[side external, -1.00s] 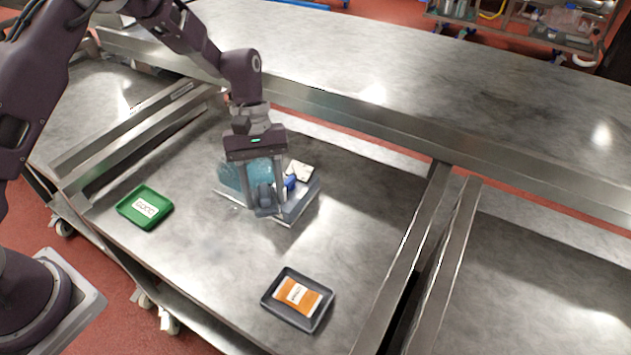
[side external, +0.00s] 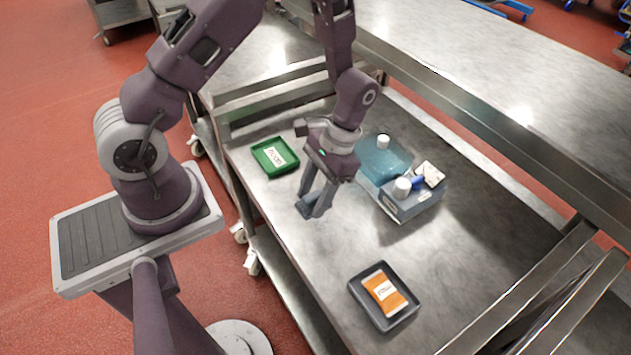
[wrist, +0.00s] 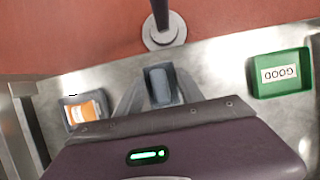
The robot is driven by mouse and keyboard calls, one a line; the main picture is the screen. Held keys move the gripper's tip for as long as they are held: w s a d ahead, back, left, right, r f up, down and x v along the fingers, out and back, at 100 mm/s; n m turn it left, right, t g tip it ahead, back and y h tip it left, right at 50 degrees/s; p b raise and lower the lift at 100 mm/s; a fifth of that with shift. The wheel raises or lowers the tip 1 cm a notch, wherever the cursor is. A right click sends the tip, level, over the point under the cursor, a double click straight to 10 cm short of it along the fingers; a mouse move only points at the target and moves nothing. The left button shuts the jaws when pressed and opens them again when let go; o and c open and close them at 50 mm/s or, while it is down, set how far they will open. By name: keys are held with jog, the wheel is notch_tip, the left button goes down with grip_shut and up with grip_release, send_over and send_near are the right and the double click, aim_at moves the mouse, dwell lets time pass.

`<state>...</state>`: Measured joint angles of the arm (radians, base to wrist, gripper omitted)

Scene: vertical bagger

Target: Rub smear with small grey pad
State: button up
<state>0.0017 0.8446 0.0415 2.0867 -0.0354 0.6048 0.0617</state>
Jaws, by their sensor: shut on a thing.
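My gripper (side external: 312,207) is shut on the small grey pad (wrist: 160,87), which shows between the fingers in the wrist view. In the side view the fingers point down near the front edge of the steel table, left of the blue-and-grey unit and apart from it. The unit has a translucent blue part (side external: 383,160) and a grey box (side external: 413,200). I cannot make out the smear in either view. I cannot tell whether the pad touches the table.
A green tray (side external: 257,148) with a GOOD label lies to the left. A dark tray (side external: 396,322) holding an orange packet (side external: 384,292) lies near the front. A white-capped thing (side external: 401,187) and a blue item (side external: 418,182) are on the grey box. A raised steel shelf (side external: 470,85) runs behind.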

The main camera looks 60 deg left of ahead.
jog(key=shift+f, duration=4)
jog(key=shift+w+r, duration=0.3)
jog(key=shift+w, duration=0.35)
jog(key=shift+w+r, duration=0.25)
jog(key=shift+w, duration=2.6)
jog(key=shift+w+a, duration=0.2)
jog(key=shift+a, duration=0.75)
jog(key=shift+s+a, duration=0.15)
jog(key=shift+s, duration=3.6)
jog(key=shift+a, duration=0.75)
jog(key=shift+w+a, duration=0.35)
jog(key=shift+w, duration=3.2)
jog(key=shift+w+r, duration=0.15)
jog(key=shift+w, duration=0.05)
notch_tip(320, 180, up, 6)
jog(key=shift+r, duration=0.15)
